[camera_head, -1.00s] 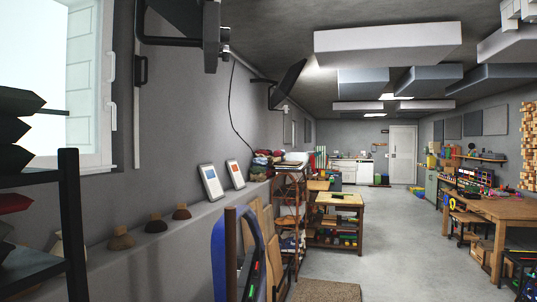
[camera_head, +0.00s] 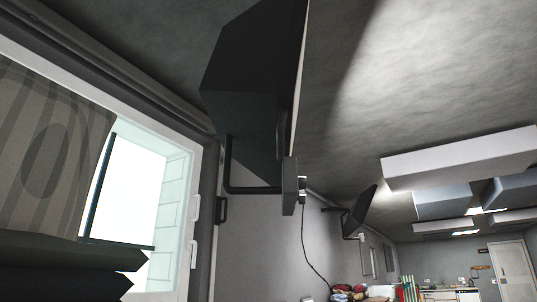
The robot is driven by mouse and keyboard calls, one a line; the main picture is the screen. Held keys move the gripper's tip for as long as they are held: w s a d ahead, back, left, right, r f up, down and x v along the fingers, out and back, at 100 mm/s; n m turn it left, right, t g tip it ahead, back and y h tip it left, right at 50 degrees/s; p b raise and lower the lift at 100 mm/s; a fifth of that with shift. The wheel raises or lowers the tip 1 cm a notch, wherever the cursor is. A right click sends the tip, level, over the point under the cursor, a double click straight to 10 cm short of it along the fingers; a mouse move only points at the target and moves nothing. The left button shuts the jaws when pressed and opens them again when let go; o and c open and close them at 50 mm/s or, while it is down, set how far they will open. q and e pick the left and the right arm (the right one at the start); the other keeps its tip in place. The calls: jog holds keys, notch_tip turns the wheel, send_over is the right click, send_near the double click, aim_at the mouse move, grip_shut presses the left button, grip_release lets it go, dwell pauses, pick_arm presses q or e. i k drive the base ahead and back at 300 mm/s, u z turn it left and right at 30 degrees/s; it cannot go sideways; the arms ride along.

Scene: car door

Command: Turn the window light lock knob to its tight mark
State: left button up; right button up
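Neither of my grippers shows in the head view. No knob or tight mark can be made out. A bright window (camera_head: 135,200) with a pale frame is at the left. Two small white fittings, an upper one (camera_head: 196,207) and a lower one (camera_head: 193,254), sit on the right side of its frame. I cannot tell whether either is part of a lock.
A large dark panel (camera_head: 245,100) hangs on a wall bracket at upper middle, with a smaller one (camera_head: 363,210) farther back. A patterned grey-brown surface (camera_head: 50,150) covers part of the window. Pale panels (camera_head: 455,160) hang from the ceiling. The floor is out of view.

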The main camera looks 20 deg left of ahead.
aim_at(301, 194)
jog(key=k, duration=1.65)
jog(key=z, duration=0.7)
jog(key=i, duration=2.35)
jog(key=u, duration=2)
